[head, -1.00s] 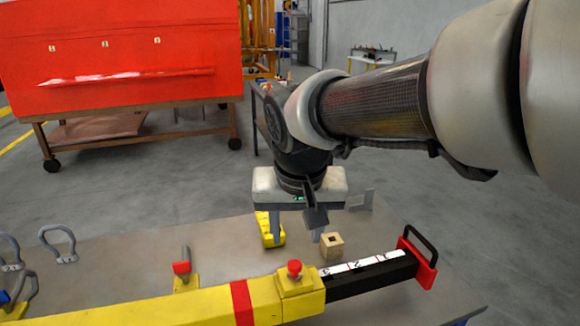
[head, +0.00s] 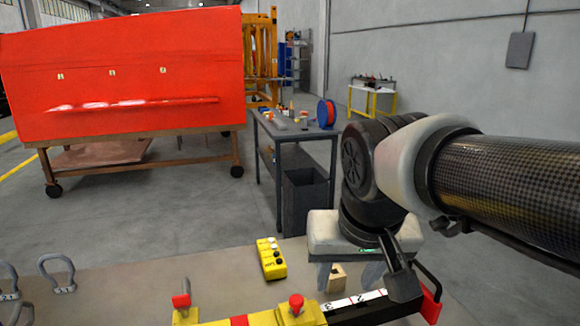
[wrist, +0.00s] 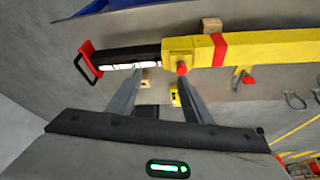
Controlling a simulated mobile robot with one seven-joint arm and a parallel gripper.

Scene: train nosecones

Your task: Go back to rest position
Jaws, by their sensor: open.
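My gripper (head: 346,282) is at the right of the head view, pointing down, with its two fingers spread and nothing seen between them. In the wrist view the open fingers (wrist: 162,80) reach toward the yellow beam (wrist: 255,48). The fingers appear in front of or beside a small wooden block (head: 337,277); the exact gap cannot be told. A yellow control box (head: 271,258) with buttons lies on the table (head: 215,270), left of and apart from my gripper.
The beam has a red knob (head: 296,303), a black bar and a red end handle (head: 431,306) close to my gripper. Shackles (head: 57,272) lie at left. Behind are a grey workbench (head: 292,133) and a large red nosecone (head: 125,75). Floor between is clear.

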